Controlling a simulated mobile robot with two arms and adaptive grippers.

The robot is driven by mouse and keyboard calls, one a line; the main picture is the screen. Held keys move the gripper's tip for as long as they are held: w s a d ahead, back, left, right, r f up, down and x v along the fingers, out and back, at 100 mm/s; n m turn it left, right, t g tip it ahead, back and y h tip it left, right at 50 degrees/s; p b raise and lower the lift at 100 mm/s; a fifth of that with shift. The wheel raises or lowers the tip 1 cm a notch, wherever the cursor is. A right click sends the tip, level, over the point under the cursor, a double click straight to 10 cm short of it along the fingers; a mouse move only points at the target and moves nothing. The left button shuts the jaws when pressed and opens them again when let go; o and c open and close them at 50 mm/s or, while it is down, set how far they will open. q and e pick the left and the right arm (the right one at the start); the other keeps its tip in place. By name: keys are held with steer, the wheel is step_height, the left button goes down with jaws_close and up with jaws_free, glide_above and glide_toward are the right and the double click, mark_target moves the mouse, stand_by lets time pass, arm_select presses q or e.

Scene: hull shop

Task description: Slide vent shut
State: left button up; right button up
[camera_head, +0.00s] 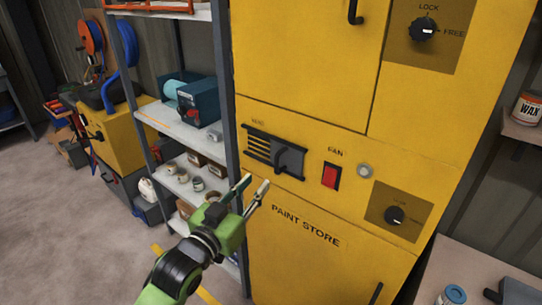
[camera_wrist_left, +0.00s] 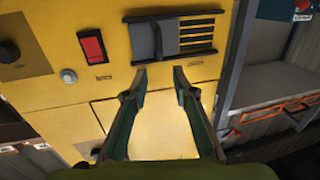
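The vent (camera_head: 258,145) is a dark slatted grille on the front of the yellow paint store cabinet. Its grey sliding cover (camera_head: 289,158) sits over the right part, and bare slats show to the left of it. In the left wrist view the picture is turned over, with the cover (camera_wrist_left: 165,38) left of the bare slats (camera_wrist_left: 198,33). My left gripper (camera_head: 253,185) is open and empty, below the vent and apart from it. In the wrist view its two fingertips (camera_wrist_left: 160,75) point toward the cover. My right gripper is not in view.
A red fan switch (camera_head: 331,176) and a round grey button (camera_head: 365,171) are right of the vent. A dark knob (camera_head: 395,215) is lower right. A metal shelf (camera_head: 190,120) with boxes and jars stands close on the left. A counter (camera_head: 465,275) is at lower right.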

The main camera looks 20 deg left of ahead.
mark_target(276, 161)
arm_select(q)
steer(key=w+p, duration=0.1)
steer(key=w, duration=0.3)
steer(key=w+d+p, duration=0.1)
steer(key=w, duration=0.3)
steer(key=w+d+p, duration=0.1)
steer(key=w, duration=0.2)
steer(key=shift+w+p, duration=0.3)
steer(key=shift+w, duration=0.45)
jaws_close()
